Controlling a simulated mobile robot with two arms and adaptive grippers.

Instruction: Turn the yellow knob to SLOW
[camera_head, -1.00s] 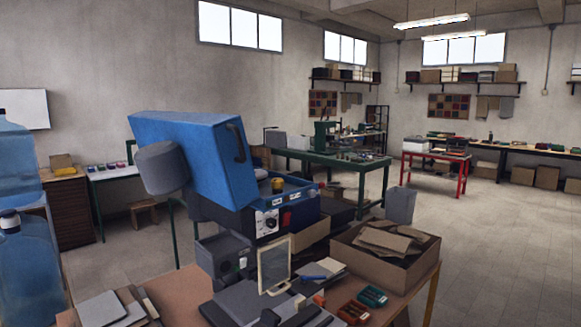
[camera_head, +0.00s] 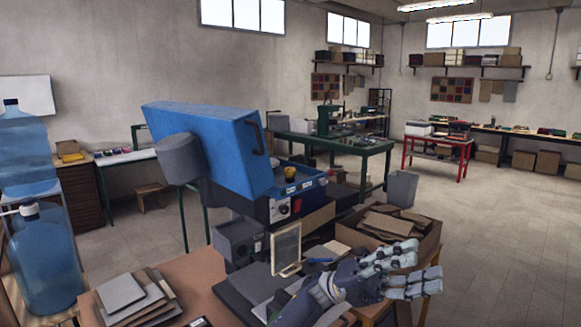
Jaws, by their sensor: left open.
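The yellow knob (camera_head: 290,170) sits on the upper deck of a blue machine (camera_head: 205,140), under its raised blue lid. It looks small and its pointer and any SLOW marking are too small to read. The machine's front panel (camera_head: 284,207) carries a dial and small labels. My left gripper (camera_head: 420,268) is in the lower right, over the front table near an open cardboard box. It is open with its fingers spread, pointing right, and well apart from the knob. My right gripper does not show.
Large blue water bottles (camera_head: 45,262) stand at the left. A grey bin (camera_head: 402,188) and open floor lie beyond the table at the right.

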